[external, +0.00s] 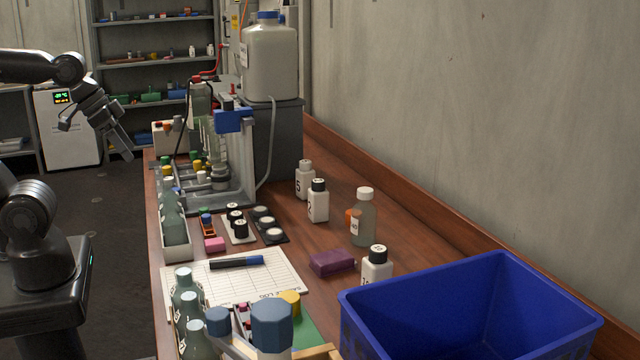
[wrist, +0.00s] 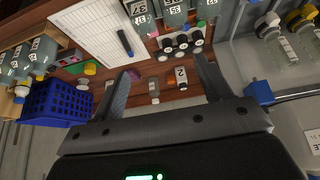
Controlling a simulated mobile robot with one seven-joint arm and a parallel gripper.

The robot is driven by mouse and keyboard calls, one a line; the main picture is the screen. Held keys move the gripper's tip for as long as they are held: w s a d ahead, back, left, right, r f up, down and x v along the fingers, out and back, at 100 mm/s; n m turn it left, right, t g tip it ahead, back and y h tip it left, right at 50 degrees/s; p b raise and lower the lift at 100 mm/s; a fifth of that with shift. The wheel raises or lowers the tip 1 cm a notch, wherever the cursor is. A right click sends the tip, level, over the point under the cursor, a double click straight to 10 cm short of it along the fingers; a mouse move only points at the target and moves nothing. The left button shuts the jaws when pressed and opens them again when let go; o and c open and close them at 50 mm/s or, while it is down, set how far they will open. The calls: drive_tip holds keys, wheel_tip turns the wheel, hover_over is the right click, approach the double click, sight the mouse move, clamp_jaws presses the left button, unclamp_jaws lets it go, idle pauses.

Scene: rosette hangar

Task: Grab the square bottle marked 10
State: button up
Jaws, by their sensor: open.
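A white square bottle with a black cap (external: 376,270) stands on the wooden bench beside the blue bin; its label starts with 1 and its lower part is hidden by the bin rim. Farther back stand a white square bottle marked 5 (external: 304,182) and one marked 2 (external: 318,206); the 2 bottle also shows in the wrist view (wrist: 181,74). My gripper (external: 122,150) is open and empty, left of the bench's far end in the external view. In the wrist view its fingers (wrist: 164,78) spread over the distant bench. I cannot pick out the 10 there.
A blue bin (external: 400,310) fills the near right of the bench. A purple block (external: 332,262) and a translucent bottle with a white cap (external: 363,222) stand near the black-capped bottle. Grey-green bottles (external: 186,300) line the left edge. A rack and a large jug (external: 270,60) stand behind.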

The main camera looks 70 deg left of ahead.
drive_tip(key=w+d+r, duration=0.2)
drive_tip(key=w, duration=0.4)
drive_tip(key=w+d+r, duration=0.2)
drive_tip(key=w+r, duration=0.1)
drive_tip(key=w, duration=0.3)
drive_tip(key=g, duration=0.1)
hover_over(372, 248)
drive_tip(key=s, duration=0.2)
wheel_tip(372, 248, down, 16)
drive_tip(key=shift+d+f+n, duration=0.1)
drive_tip(key=shift+f+n, duration=0.3)
drive_tip(key=shift+f, duration=0.15)
drive_tip(key=x, duration=0.4)
drive_tip(key=shift+f, duration=0.3)
drive_tip(key=shift+s+d+x, duration=0.15)
drive_tip(key=shift+x, duration=1.2)
drive_tip(key=shift+s+d+x, duration=0.1)
drive_tip(key=shift+s+x, duration=0.05)
drive_tip(key=shift+x, duration=1.2)
drive_tip(key=shift+f, duration=0.1)
drive_tip(key=shift+c, duration=0.4)
